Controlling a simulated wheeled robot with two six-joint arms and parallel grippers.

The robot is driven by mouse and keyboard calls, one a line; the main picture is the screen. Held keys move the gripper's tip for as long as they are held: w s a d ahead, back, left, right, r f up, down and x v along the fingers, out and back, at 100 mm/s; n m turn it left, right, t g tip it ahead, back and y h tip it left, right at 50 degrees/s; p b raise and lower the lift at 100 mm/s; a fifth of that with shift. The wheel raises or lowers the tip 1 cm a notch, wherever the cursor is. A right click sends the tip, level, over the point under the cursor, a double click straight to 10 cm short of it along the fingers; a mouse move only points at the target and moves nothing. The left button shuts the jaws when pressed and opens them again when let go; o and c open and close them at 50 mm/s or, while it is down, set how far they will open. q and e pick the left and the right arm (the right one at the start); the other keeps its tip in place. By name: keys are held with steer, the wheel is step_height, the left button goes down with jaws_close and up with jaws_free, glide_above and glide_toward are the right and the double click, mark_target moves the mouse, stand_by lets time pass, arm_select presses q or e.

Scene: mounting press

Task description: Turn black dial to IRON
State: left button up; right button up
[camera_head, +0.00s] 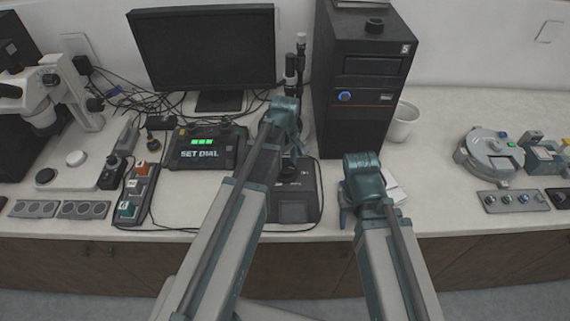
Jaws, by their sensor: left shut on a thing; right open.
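A black device (292,204) stands on the counter in the middle, partly covered by my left arm. My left gripper (291,150) is over its back part and is shut on a small dark thing, which seems to be the black dial; the wrist and fingers mostly hide it, so its setting cannot be read. A black display box (205,148) to the left shows "SET DIAL" and green marks. My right gripper (370,205) is open, pointing down near the counter's front edge, right of the black device. It appears empty.
A monitor (205,50) and a black tower (358,85) stand behind. A microscope (50,100) and a button strip (135,195) are at left. A white cup (403,122) is beside the tower. A round grey machine (490,155) stands at right. Cables lie around the display box.

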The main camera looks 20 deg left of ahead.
arm_select(q)
steer(key=m, duration=0.4)
steer(key=shift+w+d+m, duration=0.1)
steer(key=shift+m, duration=0.2)
steer(key=m, duration=1)
steer(key=shift+d+m, duration=0.15)
steer(key=shift+m, duration=2.75)
steer(key=o, duration=1.4)
steer(key=shift+c, duration=0.2)
steer(key=shift+r, duration=0.15)
arm_select(e)
steer(key=shift+r, duration=0.15)
